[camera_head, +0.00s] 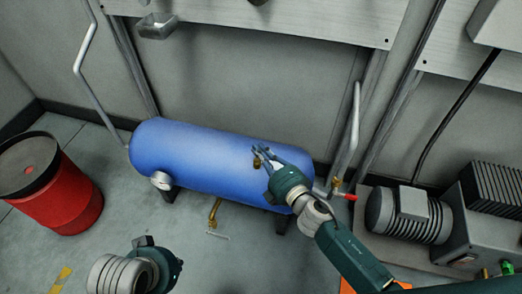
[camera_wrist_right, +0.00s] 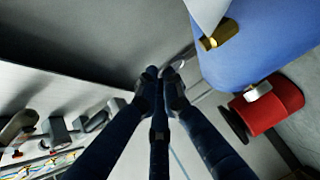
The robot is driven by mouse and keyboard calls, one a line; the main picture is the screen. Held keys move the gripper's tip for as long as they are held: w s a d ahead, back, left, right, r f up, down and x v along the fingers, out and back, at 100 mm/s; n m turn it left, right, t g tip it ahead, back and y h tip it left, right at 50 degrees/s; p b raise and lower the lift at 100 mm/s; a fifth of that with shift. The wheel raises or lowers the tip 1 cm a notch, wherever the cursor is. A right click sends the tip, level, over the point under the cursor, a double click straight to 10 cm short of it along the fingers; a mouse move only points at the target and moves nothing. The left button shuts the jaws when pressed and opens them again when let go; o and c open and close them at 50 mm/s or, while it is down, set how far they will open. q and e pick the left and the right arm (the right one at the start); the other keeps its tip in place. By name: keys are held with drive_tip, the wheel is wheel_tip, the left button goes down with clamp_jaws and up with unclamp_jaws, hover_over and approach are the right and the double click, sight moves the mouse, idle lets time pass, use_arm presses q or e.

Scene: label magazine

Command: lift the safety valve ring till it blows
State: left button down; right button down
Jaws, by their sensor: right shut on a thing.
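The blue tank (camera_head: 205,150) lies on its side on short legs. A small brass safety valve (camera_head: 256,162) stands on its top, partly covered by my right gripper (camera_head: 261,151). A brass fitting (camera_wrist_right: 220,34) shows beside the blue tank (camera_wrist_right: 265,40) there. My left gripper (camera_head: 145,243) is low in the head view, away from the tank; its fingers are not clear.
A round gauge (camera_head: 161,180) is on the tank's left front. A brass drain pipe (camera_head: 214,211) is below it. A red-handled valve (camera_head: 346,196) is at the right end, near a compressor motor (camera_head: 408,214). A red drum (camera_head: 62,196) stands at left. Floor in front is mostly clear.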

drive_tip(key=shift+a, duration=0.15)
drive_tip(key=c, duration=2)
unclamp_jaws()
drive_tip(key=shift+s+r, duration=0.1)
drive_tip(key=shift+r, duration=0.05)
drive_tip(key=v, duration=1.2)
drive_tip(key=shift+d, duration=0.2)
